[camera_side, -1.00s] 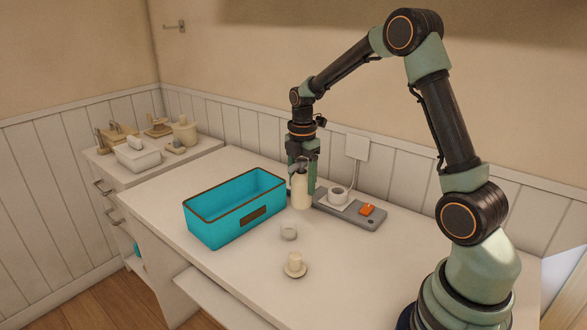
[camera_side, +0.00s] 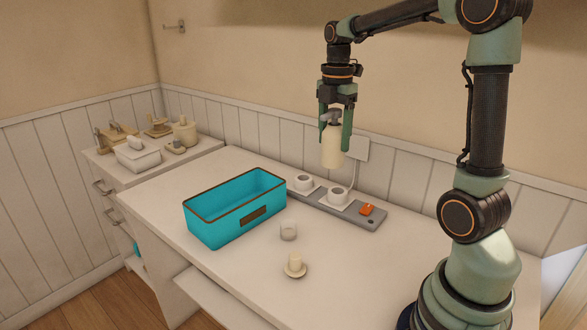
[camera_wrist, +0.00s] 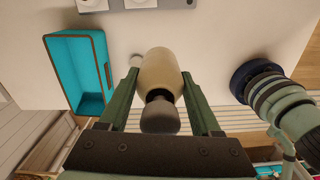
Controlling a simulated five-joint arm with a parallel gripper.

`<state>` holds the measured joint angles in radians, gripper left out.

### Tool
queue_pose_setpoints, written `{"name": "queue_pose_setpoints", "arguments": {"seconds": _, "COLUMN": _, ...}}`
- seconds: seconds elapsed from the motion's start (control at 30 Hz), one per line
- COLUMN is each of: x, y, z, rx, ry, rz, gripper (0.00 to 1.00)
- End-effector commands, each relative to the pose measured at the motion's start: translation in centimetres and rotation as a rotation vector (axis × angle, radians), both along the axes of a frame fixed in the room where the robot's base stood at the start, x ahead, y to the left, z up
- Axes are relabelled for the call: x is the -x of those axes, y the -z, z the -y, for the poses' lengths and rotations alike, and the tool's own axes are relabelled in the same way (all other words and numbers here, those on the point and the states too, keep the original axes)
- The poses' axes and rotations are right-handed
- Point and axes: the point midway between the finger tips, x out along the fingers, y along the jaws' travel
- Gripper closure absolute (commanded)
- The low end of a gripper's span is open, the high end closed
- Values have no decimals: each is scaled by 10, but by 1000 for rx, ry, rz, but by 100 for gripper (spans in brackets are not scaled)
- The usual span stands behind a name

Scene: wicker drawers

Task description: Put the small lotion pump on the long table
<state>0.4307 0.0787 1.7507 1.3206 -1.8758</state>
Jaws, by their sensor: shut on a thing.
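The small lotion pump (camera_side: 332,146) is a cream bottle with a grey pump head. My gripper (camera_side: 335,118) is shut on it near its top and holds it upright in the air. In the wrist view the lotion pump (camera_wrist: 160,75) sits between the two green fingers of my gripper (camera_wrist: 162,92). The long table (camera_side: 350,260) is the white surface below, and its pale top (camera_wrist: 215,50) also shows in the wrist view.
A teal basket (camera_side: 225,222) stands on the table's left part. A grey power strip (camera_side: 365,220) lies along the back. The front right is clear. A side cabinet (camera_side: 130,178) holds several items.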

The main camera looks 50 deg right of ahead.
Motion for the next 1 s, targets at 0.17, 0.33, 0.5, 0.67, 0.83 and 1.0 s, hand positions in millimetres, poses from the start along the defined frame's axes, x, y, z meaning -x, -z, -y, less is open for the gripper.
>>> {"name": "queue_pose_setpoints", "arguments": {"seconds": 0.17, "x": 39, "y": 2, "z": 3, "rx": 2, "ry": 24, "rz": 4, "gripper": 100}}
{"name": "queue_pose_setpoints", "arguments": {"seconds": 0.33, "x": 55, "y": 7, "z": 3, "rx": 1, "ry": 32, "rz": 3, "gripper": 100}}
{"name": "queue_pose_setpoints", "arguments": {"seconds": 0.5, "x": 58, "y": 36, "z": 2, "rx": -2, "ry": 32, "rz": -3, "gripper": 100}}
{"name": "queue_pose_setpoints", "arguments": {"seconds": 0.67, "x": 57, "y": 76, "z": 2, "rx": -2, "ry": 32, "rz": -4, "gripper": 100}}
{"name": "queue_pose_setpoints", "arguments": {"seconds": 0.83, "x": 58, "y": 117, "z": 2, "rx": -3, "ry": 32, "rz": -5, "gripper": 100}}
{"name": "queue_pose_setpoints", "arguments": {"seconds": 1.0, "x": 57, "y": 151, "z": 2, "rx": -2, "ry": 32, "rz": -3, "gripper": 100}}
